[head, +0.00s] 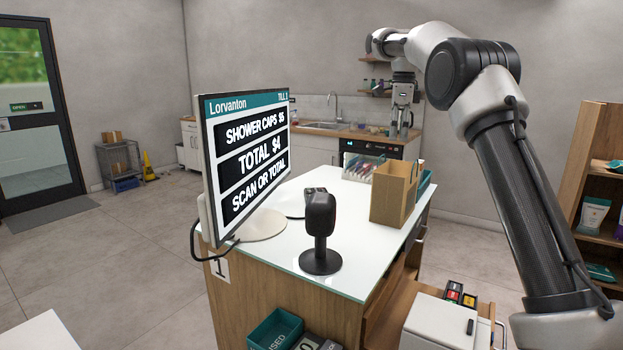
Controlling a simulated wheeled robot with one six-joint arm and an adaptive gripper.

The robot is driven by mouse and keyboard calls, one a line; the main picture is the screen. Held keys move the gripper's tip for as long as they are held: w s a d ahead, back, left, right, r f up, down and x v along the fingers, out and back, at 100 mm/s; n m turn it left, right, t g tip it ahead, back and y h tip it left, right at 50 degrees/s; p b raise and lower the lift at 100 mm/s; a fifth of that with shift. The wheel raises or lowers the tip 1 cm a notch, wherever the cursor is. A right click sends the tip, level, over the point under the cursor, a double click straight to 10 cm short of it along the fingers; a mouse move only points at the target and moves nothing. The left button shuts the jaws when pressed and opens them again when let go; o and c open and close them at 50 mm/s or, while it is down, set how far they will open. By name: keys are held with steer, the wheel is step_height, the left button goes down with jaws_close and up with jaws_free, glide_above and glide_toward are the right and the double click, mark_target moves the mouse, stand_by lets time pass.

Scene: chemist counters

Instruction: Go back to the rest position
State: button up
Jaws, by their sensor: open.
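My gripper (399,130) hangs fingers down at the end of my raised arm, over the far right part of the checkout counter in the head view. Its jaws are open and I see nothing held between them. The checkout counter (345,281) has a white top and wood sides. My arm arches from the lower right up and then back to the left. The gripper appears above and behind the brown box, apart from it.
On the counter stand the till screen (245,155), a black scanner (320,228) and a brown open box (392,195). A teal bin (274,329) is at the front. Shelves (597,165) stand at right. The floor at left (120,250) is clear.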

steer(key=s+f+n, duration=0.6)
steer(key=f+n, duration=0.2)
steer(key=n, duration=0.3)
steer(key=s+d+n+t, duration=0.1)
steer(key=s+d+n, duration=0.1)
steer(key=s, duration=1.1)
steer(key=s+d+f+n+t, duration=0.1)
steer(key=s+n, duration=0.4)
steer(key=s, duration=0.9)
steer(key=s+d+n+t, duration=0.1)
steer(key=s+d+n, duration=0.1)
steer(key=s, duration=1.1)
steer(key=shift+s+d+f+n+t, duration=0.3)
steer(key=shift+s+d+n+t, duration=0.1)
steer(key=shift+n, duration=0.5)
